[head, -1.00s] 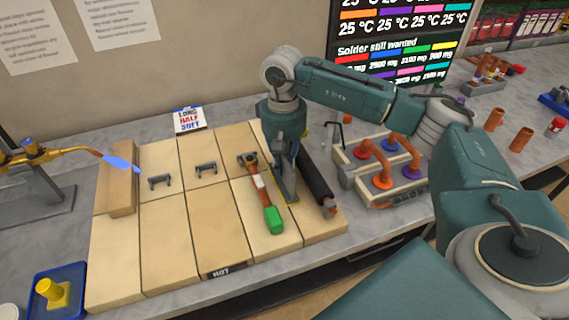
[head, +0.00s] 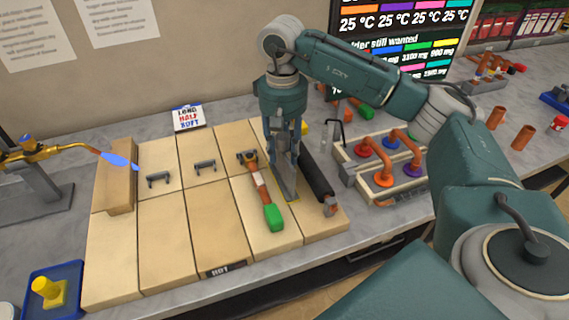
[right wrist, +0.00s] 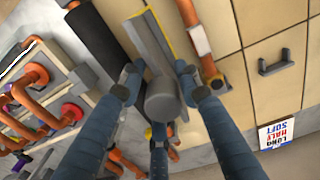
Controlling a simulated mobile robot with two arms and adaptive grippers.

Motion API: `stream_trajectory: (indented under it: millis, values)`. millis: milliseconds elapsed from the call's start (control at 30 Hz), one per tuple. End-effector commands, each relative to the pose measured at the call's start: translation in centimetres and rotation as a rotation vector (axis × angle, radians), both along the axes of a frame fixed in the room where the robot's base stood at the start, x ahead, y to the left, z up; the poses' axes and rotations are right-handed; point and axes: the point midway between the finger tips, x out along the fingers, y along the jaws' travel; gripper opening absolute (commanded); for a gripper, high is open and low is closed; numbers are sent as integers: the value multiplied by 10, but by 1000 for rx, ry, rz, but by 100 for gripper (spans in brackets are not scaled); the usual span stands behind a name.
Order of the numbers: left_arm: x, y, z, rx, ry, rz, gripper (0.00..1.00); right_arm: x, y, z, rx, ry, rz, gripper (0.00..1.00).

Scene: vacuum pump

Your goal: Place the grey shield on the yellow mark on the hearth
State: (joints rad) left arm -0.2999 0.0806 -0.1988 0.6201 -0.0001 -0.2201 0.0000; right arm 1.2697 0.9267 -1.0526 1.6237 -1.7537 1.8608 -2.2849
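The grey shield (head: 288,180) stands upright on the hearth (head: 215,225), inside the thin yellow outline of the mark (head: 296,201). In the right wrist view the shield (right wrist: 150,42) shows as a grey angled plate with a round knob, and a yellow line (right wrist: 163,32) runs along its edge. My right gripper (head: 285,150) is above the shield. Its fingers (right wrist: 159,76) are spread on either side of the shield's upper part, with gaps visible. My left gripper is not in view.
A copper pipe with a green end (head: 272,215) lies just left of the shield. A black cylinder (head: 318,185) lies close on its right. A torch with a blue flame (head: 120,161) is at the left. A tray of copper bends (head: 400,190) stands right of the hearth.

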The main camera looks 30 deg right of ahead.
Motion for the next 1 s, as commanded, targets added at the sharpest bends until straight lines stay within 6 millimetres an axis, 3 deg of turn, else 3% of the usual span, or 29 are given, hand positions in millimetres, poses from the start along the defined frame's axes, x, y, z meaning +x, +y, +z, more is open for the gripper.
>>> stream_trajectory:
  millis: [200, 400, 1000]
  values:
    - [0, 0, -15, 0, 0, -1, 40, 1, 1, 45, 1, -3, 1, 33]
    - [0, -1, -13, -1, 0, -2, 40, 1, 1, 71, 0, -2, 0, 33]
    - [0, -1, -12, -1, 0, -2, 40, 0, 1, 75, 0, 1, 0, 33]
